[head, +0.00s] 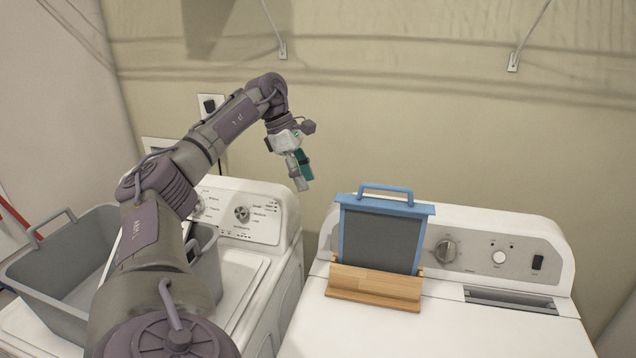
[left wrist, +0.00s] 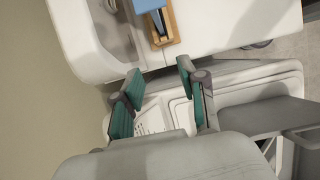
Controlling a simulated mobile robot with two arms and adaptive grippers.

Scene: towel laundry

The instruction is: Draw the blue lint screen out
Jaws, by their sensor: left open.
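The blue lint screen (head: 381,240), a blue frame with dark grey mesh and a loop handle on top, stands upright in a wooden stand (head: 375,288) on the right-hand machine. My left gripper (head: 303,173) is in the air to the left of the screen, higher than its handle and apart from it. Its fingers point down. In the left wrist view the left gripper (left wrist: 160,70) is open with nothing between its fingers. Part of the blue screen (left wrist: 147,5) and the stand (left wrist: 168,27) show at that view's top edge. My right gripper is out of view.
The right-hand white machine (head: 450,325) has a knob panel and a dark slot (head: 510,300) right of the stand. The left-hand white machine (head: 250,215) carries a grey basket (head: 45,265). A narrow gap separates the machines. A beige wall (head: 430,120) stands behind.

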